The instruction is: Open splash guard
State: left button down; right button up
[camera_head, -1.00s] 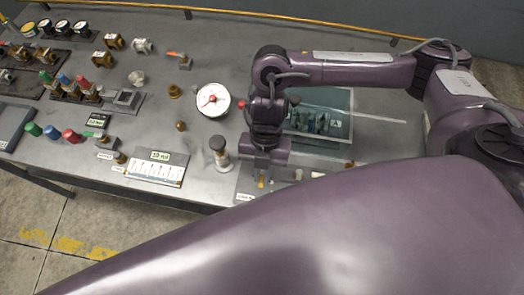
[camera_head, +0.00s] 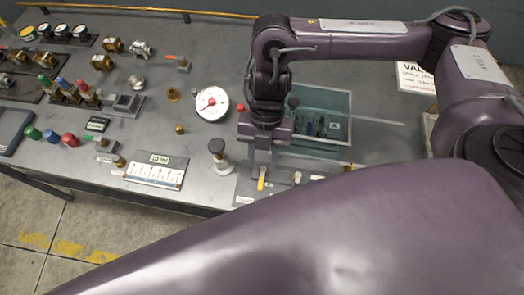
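A clear panel (camera_head: 318,163), which looks like the splash guard, lies low along the front of the blue-grey basin (camera_head: 347,104). Its exact edges and hinge are hard to make out. Dark fittings stand in the basin, partly behind my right arm. My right gripper (camera_head: 262,165) points down just left of the panel and the basin. Its two fingers look apart, with nothing visible between them. A yellow-handled lever (camera_head: 261,180) stands just below the fingertips; I cannot tell whether they touch it. My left gripper is not in view.
A white scale plate (camera_head: 156,171) lies near the front edge. Several valves and coloured knobs fill the left side. My purple arm link covers the lower right.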

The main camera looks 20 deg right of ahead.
aim_at(293, 103)
jog(key=k+j, duration=0.85)
